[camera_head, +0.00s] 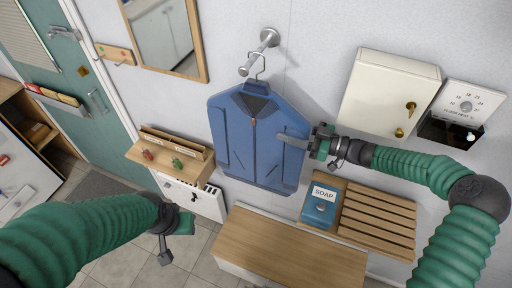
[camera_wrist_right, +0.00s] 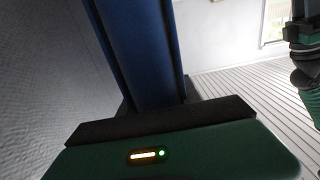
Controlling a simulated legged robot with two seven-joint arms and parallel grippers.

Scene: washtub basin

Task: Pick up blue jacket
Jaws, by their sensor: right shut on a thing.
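The blue jacket (camera_head: 256,150) hangs on a hanger from the metal wall hook (camera_head: 262,50). My right gripper (camera_head: 294,138) reaches in from the right and is shut on the right side of the jacket. In the right wrist view the blue cloth (camera_wrist_right: 138,50) rises from just beyond the gripper's edge. The fingertips are hidden there. My left gripper (camera_head: 166,245) hangs low at the lower left, apart from the jacket, and its opening cannot be made out.
A wooden bench (camera_head: 285,250) stands below the jacket. A soap box (camera_head: 320,205) sits by a slatted wooden rack (camera_head: 375,220) under my right arm. A small wooden shelf (camera_head: 135,153) is left of the jacket. A white cabinet (camera_head: 385,95) is on the wall at right.

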